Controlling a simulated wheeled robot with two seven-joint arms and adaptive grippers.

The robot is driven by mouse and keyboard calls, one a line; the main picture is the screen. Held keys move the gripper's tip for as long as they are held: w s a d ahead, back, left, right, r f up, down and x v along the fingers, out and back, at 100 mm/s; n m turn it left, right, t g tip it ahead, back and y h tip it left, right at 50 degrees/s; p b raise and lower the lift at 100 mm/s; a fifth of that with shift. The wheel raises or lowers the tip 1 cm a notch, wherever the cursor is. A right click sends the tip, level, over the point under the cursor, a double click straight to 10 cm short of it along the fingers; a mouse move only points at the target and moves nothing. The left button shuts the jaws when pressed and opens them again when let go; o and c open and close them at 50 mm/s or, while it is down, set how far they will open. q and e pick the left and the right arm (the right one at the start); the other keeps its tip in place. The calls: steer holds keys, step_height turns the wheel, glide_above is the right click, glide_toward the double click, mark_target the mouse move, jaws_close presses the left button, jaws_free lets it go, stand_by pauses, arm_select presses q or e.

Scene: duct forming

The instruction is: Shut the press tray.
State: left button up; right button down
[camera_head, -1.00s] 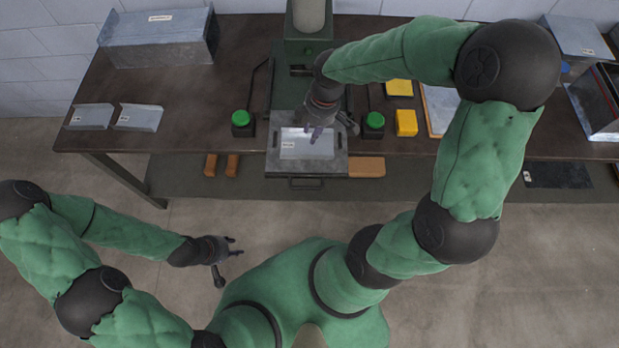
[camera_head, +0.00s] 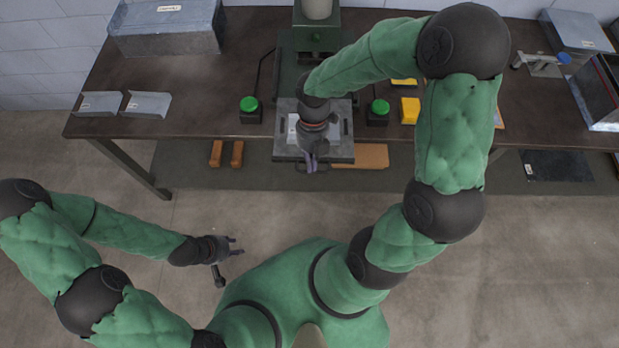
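The press tray (camera_head: 340,151) is a grey metal drawer that sticks out over the table's front edge, below the green press (camera_head: 317,38). A light metal sheet (camera_head: 292,127) with a label lies in it, mostly hidden by my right wrist. The tray's dark front handle (camera_head: 301,168) shows partly. My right gripper (camera_head: 311,164) points down at the tray's front edge, by the handle. Whether it touches the handle and how far its fingers are apart is unclear. My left gripper (camera_head: 230,260) is open and empty, low over the floor, away from the table.
A green button (camera_head: 249,105) and another green button (camera_head: 379,108) flank the tray. Yellow blocks (camera_head: 410,110) stand right of it. A metal box (camera_head: 165,28) and bent sheets (camera_head: 148,104) lie at left. The floor before the table is clear.

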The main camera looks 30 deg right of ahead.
steer(key=b+x, duration=0.3)
steer(key=x, duration=0.8)
steer(key=shift+n, duration=0.3)
steer(key=w, duration=0.1)
steer(key=w+d+r, duration=0.1)
steer(key=w+d, duration=0.1)
steer(key=shift+w+r, duration=0.1)
steer(key=shift+r, duration=0.2)
steer(key=shift+w, duration=0.1)
